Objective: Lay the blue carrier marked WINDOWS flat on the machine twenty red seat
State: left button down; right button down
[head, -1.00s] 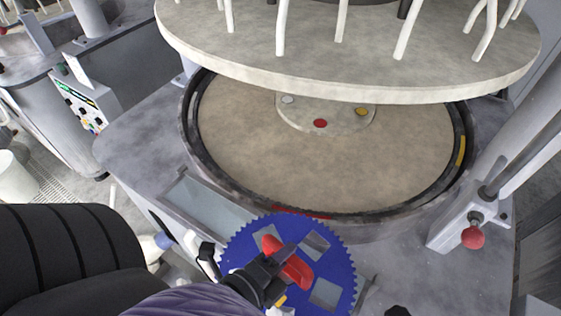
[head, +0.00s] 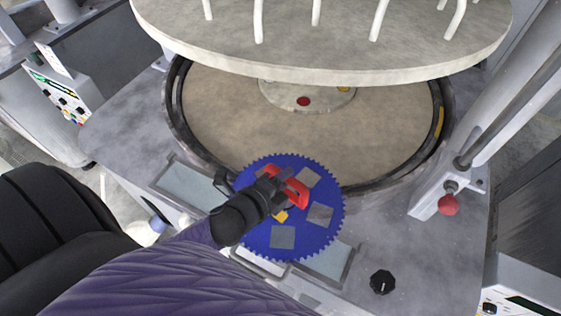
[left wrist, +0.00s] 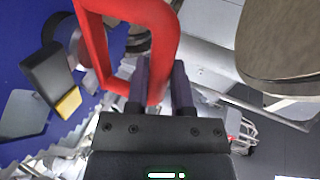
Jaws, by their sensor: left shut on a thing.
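The blue carrier (head: 258,228) is a toothed disc with several grey square windows and a red handle (head: 301,192). My left gripper (head: 284,184) is shut on the red handle and holds the carrier over the front rim of the machine. The handle also shows between the fingers in the left wrist view (left wrist: 160,50), with the blue face at left. The red seat (head: 303,101) is a small red spot on the central hub of the tan lower platen (head: 220,120). No WINDOWS lettering is readable. My right gripper is not in view.
A large pale upper plate (head: 330,50) with several white rods hangs over the back of the platen. A dark ring wall (head: 174,110) surrounds the platen. A red knob (head: 448,205) on a bracket stands at right, and a black knob (head: 382,282) is at the front.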

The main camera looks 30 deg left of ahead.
pick_arm(q)
jog(key=w+a+b, duration=0.2)
jog(key=w+a, duration=0.2)
jog(key=w, duration=0.5)
jog(key=w+a+b, duration=0.2)
jog(key=w+a, duration=0.1)
jog(key=w, duration=0.6)
jog(key=w+a+f+b, duration=0.1)
jog(key=w+f+b, duration=0.2)
jog(key=f+b, duration=0.3)
jog(key=shift+f+b, duration=0.2)
jog(key=shift+b, duration=0.65)
jog(key=shift+a+f, duration=0.1)
jog(key=shift+f, duration=0.1)
